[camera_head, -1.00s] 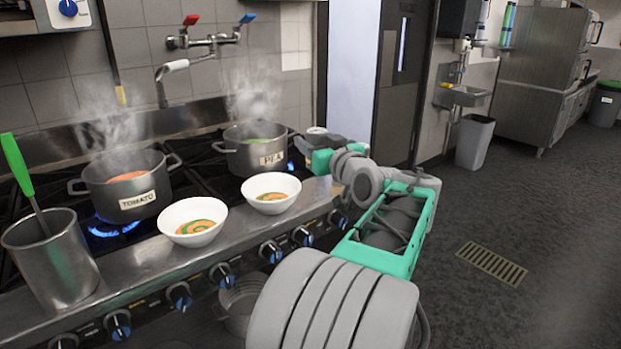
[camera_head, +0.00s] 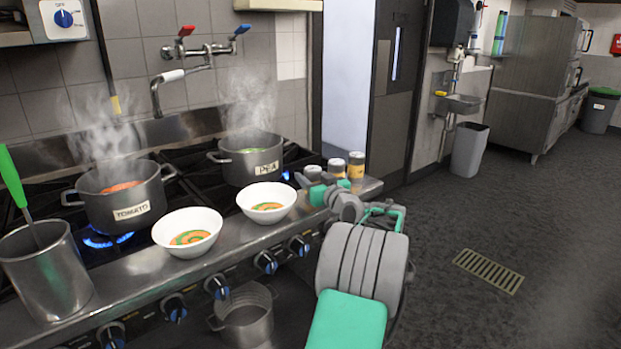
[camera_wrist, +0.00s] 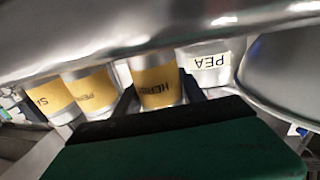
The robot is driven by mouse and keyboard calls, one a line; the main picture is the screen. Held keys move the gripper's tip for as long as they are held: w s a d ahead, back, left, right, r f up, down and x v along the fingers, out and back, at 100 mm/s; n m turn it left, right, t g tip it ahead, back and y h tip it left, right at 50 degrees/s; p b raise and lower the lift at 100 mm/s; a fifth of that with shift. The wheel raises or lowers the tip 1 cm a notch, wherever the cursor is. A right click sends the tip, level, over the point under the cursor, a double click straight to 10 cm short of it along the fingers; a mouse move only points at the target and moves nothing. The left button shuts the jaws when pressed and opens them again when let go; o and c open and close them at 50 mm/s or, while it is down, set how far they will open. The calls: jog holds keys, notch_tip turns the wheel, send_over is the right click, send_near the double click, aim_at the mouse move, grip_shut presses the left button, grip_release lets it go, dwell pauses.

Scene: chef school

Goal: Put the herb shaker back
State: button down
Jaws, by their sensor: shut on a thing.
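The herb shaker (camera_wrist: 158,85), silver with a yellow label, stands upright between the dark fingers of my gripper (camera_wrist: 158,98) in the wrist view. My gripper is shut on it. In the head view the herb shaker (camera_head: 312,172) is the leftmost of a row at the stove's right front corner, with my gripper (camera_head: 316,187) in front of it. The pepper shaker (camera_wrist: 92,92) and the salt shaker (camera_wrist: 48,97) are beside it, and show in the head view too. I cannot tell whether the herb shaker's base touches the steel ledge.
The pea pot (camera_head: 250,158) steams close to the left of the shakers. Two white soup bowls (camera_head: 188,232) and (camera_head: 266,202) stand on the front ledge (camera_head: 130,290). The tomato pot (camera_head: 122,194) and a steel container (camera_head: 47,272) with a green-handled utensil are farther left.

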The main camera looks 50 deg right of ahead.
jog(key=shift+f+b, duration=0.15)
jog(key=shift+b, duration=0.15)
jog(key=c, duration=0.7)
grip_release()
jog(key=shift+r+p, duration=0.4)
jog(key=shift+p, duration=0.05)
jog(key=b+v, duration=0.1)
jog(key=v, duration=1.1)
jog(key=shift+f, duration=0.15)
